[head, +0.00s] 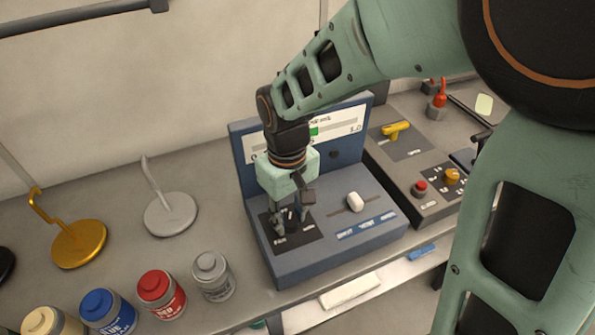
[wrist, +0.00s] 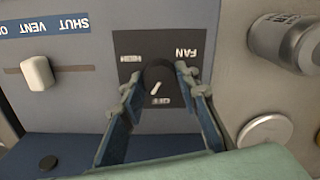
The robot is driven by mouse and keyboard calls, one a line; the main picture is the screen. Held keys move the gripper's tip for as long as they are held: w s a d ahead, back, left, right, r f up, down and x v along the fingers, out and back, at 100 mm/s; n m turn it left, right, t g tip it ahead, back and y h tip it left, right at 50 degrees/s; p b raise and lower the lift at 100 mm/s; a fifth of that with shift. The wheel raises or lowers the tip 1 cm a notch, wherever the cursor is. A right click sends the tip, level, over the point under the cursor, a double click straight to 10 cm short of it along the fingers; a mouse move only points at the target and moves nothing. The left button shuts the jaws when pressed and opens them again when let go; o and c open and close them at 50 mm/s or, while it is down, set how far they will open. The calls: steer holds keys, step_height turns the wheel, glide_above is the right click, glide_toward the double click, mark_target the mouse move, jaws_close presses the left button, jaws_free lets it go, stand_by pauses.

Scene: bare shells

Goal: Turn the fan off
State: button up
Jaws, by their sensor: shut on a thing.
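The fan knob (wrist: 158,78) is a round black knob with a white pointer line. It sits on a black plate (wrist: 198,48) marked FAN, which appears upside down in the wrist view. My gripper (wrist: 158,84) has one finger on each side of the knob and is shut on it. The pointer line is slanted, running from upper right to lower left in the wrist view. An OFF label shows just below the knob there, and another small label shows to its upper left. In the head view my gripper (head: 290,217) points down at the plate and mostly hides the knob.
The blue-grey console (head: 345,258) also carries a white slider (head: 355,202) marked SHUT, VENT, to the right of the plate. A grey panel (head: 440,205) with a yellow handle and red button stands farther right. Paint jars (head: 160,294) and hook stands (head: 170,215) stand left.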

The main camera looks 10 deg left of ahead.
mark_target(290, 219)
steer(key=n+p, duration=0.1)
steer(key=n, duration=0.4)
steer(key=shift+n+p, duration=0.35)
steer(key=shift+n, duration=0.05)
stand_by(0.4)
steer(key=o, duration=1.2)
steer(key=shift+c, duration=0.2)
steer(key=shift+r, duration=0.1)
step_height(290, 219, up, 12)
